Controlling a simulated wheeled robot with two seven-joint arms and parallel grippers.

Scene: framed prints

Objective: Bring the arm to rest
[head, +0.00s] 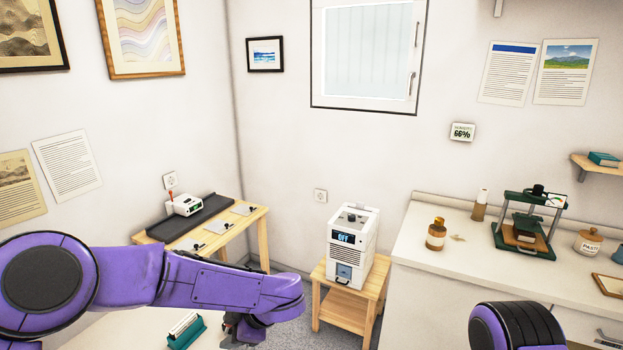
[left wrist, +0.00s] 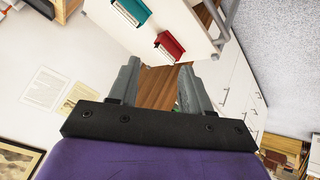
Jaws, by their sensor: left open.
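My left arm (head: 210,280), purple, reaches in from the left across the lower part of the head view. My left gripper (head: 240,330) is a dark shape under the arm's end, mostly hidden by it. In the left wrist view my left gripper (left wrist: 158,68) shows two grey fingers spread apart, with nothing held between them. A purple and black part of my right arm (head: 516,326) shows at the bottom right of the head view. My right gripper is out of view.
A teal holder (head: 187,330) stands on a white surface close to my left gripper. A white dehumidifier (head: 350,245) reading OFF stands on a wooden stool (head: 345,312). A counter (head: 460,263) with a brown bottle (head: 436,235) and a green press (head: 527,225) is at right. A wooden bench (head: 225,237) stands behind my arm.

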